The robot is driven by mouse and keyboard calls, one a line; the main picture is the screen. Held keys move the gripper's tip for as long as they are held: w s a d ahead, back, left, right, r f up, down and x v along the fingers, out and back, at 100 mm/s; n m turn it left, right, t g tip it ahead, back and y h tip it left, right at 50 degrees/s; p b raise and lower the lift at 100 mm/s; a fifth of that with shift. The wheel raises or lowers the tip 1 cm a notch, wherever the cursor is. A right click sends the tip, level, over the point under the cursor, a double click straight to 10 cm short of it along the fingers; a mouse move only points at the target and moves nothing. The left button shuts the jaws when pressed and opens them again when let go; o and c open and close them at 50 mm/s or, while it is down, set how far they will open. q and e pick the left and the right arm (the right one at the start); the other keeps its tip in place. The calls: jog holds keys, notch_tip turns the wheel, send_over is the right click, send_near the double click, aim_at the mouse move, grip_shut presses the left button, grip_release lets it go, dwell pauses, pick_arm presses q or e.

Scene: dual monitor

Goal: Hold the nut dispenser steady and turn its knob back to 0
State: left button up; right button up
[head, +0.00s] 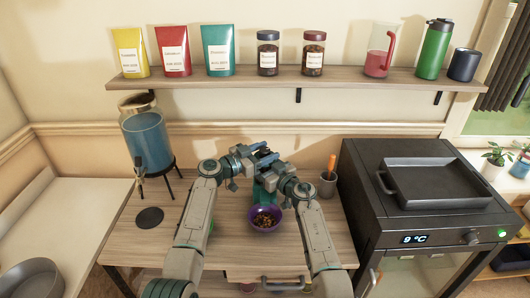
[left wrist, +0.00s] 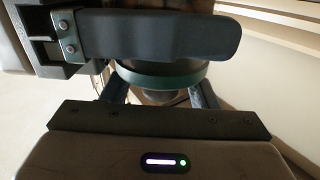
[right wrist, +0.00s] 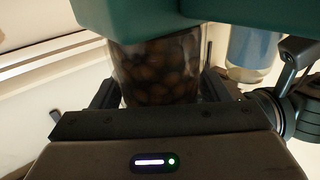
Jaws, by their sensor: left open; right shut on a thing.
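The nut dispenser (head: 262,192) stands at the back middle of the table, its teal lower body showing and its top mostly hidden behind my grippers. In the right wrist view its clear jar of brown nuts (right wrist: 160,68) sits between the fingers of my right gripper (right wrist: 160,92), which is shut on it. My left gripper (head: 258,152) is open above the dispenser. In the left wrist view, a teal ring (left wrist: 160,76) and a grey round part, perhaps the knob (left wrist: 160,97), lie between its fingers. A dark finger of my right gripper crosses above them. The knob's setting cannot be read.
A purple bowl of nuts (head: 265,219) stands in front of the dispenser. A blue drink dispenser (head: 147,140) is at left, a cup with an orange-handled tool (head: 328,186) at right, then a black oven (head: 425,215). A loaded shelf (head: 290,78) runs above.

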pick_arm(q)
jog(key=c, duration=1)
jog(key=shift+o, duration=0.2)
jog(key=shift+d+f+n+t+y, duration=0.1)
jog(key=shift+n+t+y, duration=0.7)
jog(key=shift+t, duration=0.2)
jog(key=shift+n+t+y, duration=1.5)
jog(key=shift+y, duration=0.3)
jog(key=o, duration=1)
jog(key=shift+c, duration=0.2)
jog(key=shift+h, duration=0.3)
